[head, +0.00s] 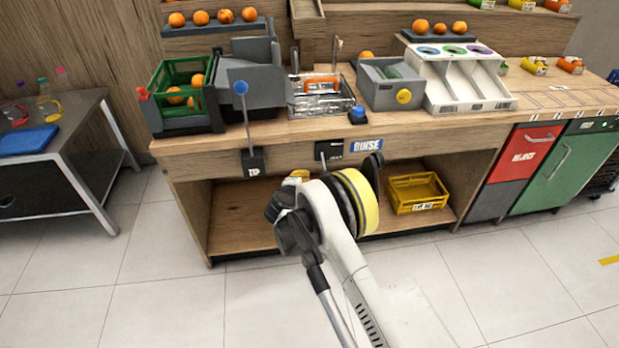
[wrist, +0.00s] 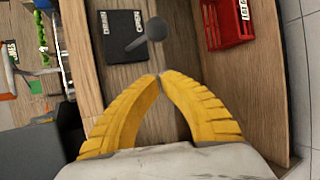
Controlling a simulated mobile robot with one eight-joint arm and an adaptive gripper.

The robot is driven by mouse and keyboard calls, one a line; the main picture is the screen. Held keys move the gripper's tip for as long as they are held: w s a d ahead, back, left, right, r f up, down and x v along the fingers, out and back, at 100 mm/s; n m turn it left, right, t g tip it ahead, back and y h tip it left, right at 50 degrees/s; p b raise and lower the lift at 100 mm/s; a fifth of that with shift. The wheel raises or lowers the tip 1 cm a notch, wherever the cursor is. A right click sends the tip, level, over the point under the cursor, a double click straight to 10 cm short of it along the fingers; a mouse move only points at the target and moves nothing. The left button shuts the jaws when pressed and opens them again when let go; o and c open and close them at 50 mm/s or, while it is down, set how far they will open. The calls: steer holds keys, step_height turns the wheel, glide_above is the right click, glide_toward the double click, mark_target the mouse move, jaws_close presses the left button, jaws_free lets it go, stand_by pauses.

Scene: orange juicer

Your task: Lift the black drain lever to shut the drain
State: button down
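The black drain lever (wrist: 134,43) is a short rod with a round dark knob (wrist: 157,29) on a black plate (wrist: 112,40) on the counter's wooden front, seen in the wrist view. In the head view its black plate (head: 328,150) shows left of the blue RINSE sign, just above my arm. My gripper (wrist: 158,76) has two yellow fingers whose tips meet, with nothing seen between them. The tips appear just short of the knob in the wrist view, apart from it in the picture. In the head view my wrist mostly hides the gripper; a bit of yellow (head: 298,176) shows.
A tall lever with a blue knob (head: 240,88) stands to the left. A RINSE sign (head: 366,145) is to the right. The open shelf below holds a yellow crate (head: 418,192); the wrist view shows a red crate (wrist: 228,24). The floor in front is clear.

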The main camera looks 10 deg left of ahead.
mark_target(324, 165)
steer(key=b+x, duration=0.2)
steer(key=x, duration=0.2)
steer(key=b+x, duration=0.1)
steer(key=x, duration=0.4)
steer(key=shift+f+b, duration=0.25)
steer(key=shift+b, duration=0.1)
steer(key=shift+s+d+r+p, duration=0.15)
steer(key=shift+s+d+r, duration=0.35)
steer(key=shift+s+d, duration=0.25)
steer(key=shift+s+d+r+p, duration=0.15)
steer(key=shift+s+d+r, duration=0.45)
steer(key=shift+s, duration=0.2)
